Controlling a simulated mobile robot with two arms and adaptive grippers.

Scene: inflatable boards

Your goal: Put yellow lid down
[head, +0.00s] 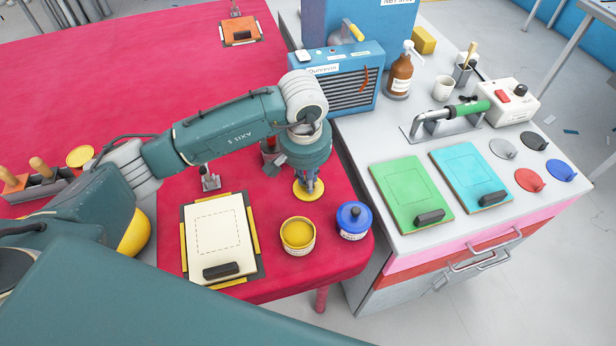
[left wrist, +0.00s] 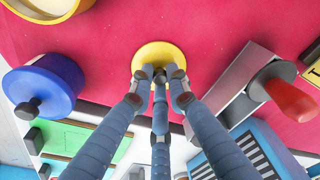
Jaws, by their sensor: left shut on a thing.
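The yellow lid (head: 301,194) is a round disc with a knob, at or just above the red tabletop; I cannot tell if it touches. My left gripper (head: 311,184) points down, its fingers shut on the lid's knob. In the left wrist view the fingers (left wrist: 159,76) meet at the middle of the lid (left wrist: 150,52). An open can with yellow contents (head: 298,234) stands in front of the lid, apart from it. My right gripper is not in view.
A blue lidded can (head: 354,221) stands right of the yellow can. A cream board (head: 220,238) lies to the left. A grey cabinet (head: 405,243) with green (head: 411,193) and cyan (head: 470,173) boards stands at the right.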

